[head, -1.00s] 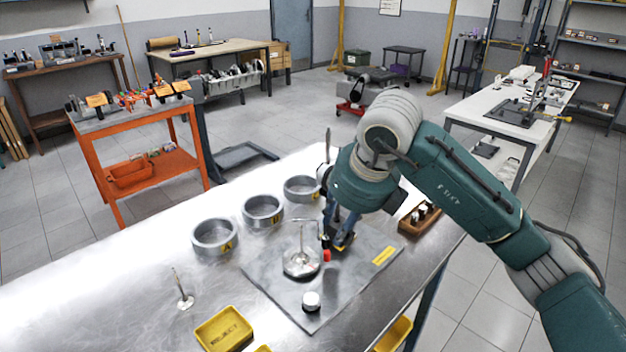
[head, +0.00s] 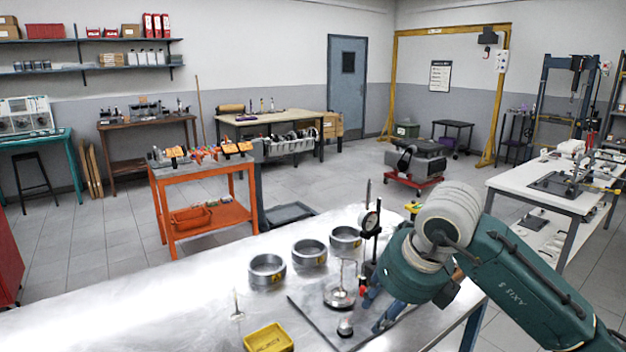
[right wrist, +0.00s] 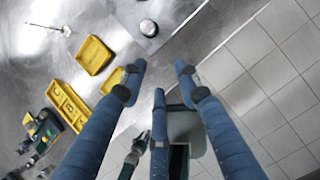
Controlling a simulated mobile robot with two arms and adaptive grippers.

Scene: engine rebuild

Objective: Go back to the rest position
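My right gripper (head: 378,310) is low over the right part of the steel bench (head: 180,315) in the head view, partly hidden by its own wrist. In the right wrist view its blue fingers (right wrist: 160,78) are spread with nothing between them. A small round metal piece (right wrist: 148,28) lies apart, beyond the fingertips. In the head view, a dial gauge on a stand (head: 371,224) rises just behind the gripper; I cannot tell whether they touch. A metal disc with an upright stem (head: 340,297) stands on the grey plate (head: 322,322). My left gripper is not identifiable.
Three metal rings (head: 267,269) stand on the bench behind the plate. A thin-stemmed piece (head: 238,312) and a yellow tray (head: 268,338) are at the front. More yellow trays (right wrist: 95,55) show in the right wrist view. Floor (right wrist: 275,80) is open beyond the bench edge.

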